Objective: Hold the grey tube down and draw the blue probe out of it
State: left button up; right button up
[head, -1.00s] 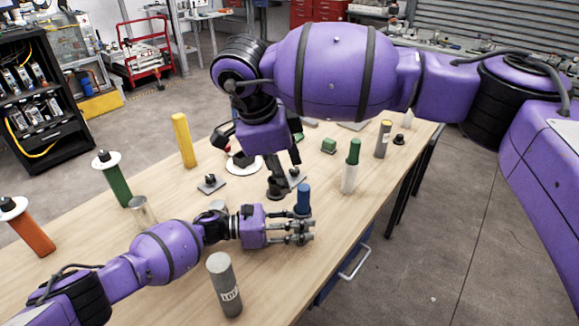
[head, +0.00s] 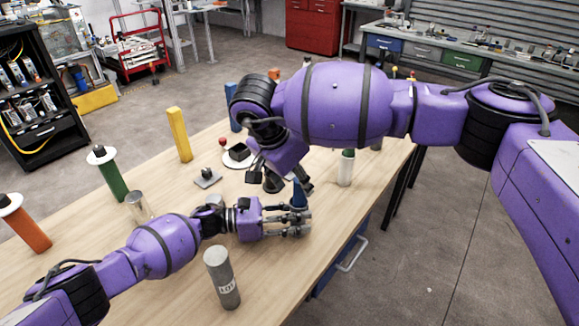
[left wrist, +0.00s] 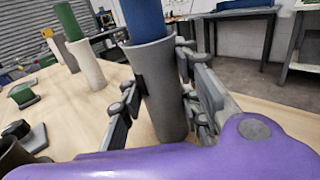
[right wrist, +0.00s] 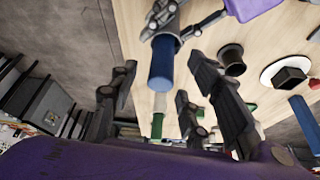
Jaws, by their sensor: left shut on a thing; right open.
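The grey tube (left wrist: 160,90) stands upright in the left wrist view, with the blue probe (left wrist: 144,20) sticking out of its top. My left gripper (head: 296,226) is shut on the tube, its fingers on both sides of it. In the head view the blue probe (head: 299,195) shows just above those fingers, and the tube is mostly hidden. My right gripper (head: 288,183) is open above and close beside the probe. In the right wrist view the probe's free end (right wrist: 161,72) appears between the spread fingers; contact cannot be made out.
A white tube with a green probe (head: 345,168) stands to the right. A grey labelled cylinder (head: 222,278) stands nearer on the tabletop (head: 180,295). A metal cup (head: 139,206), green (head: 110,172) and yellow (head: 179,135) posts stand left. A white disc with a black block (head: 238,155) lies behind.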

jog(key=shift+x, duration=2.15)
grip_shut()
jog(key=shift+r, duration=0.15)
pick_arm(q)
jog(key=shift+w+a+f, duration=0.1)
jog(key=shift+f, duration=0.05)
pick_arm(e)
jog(key=shift+r, duration=1.4)
jog(key=shift+r, duration=0.1)
jog(key=shift+r, duration=1.45)
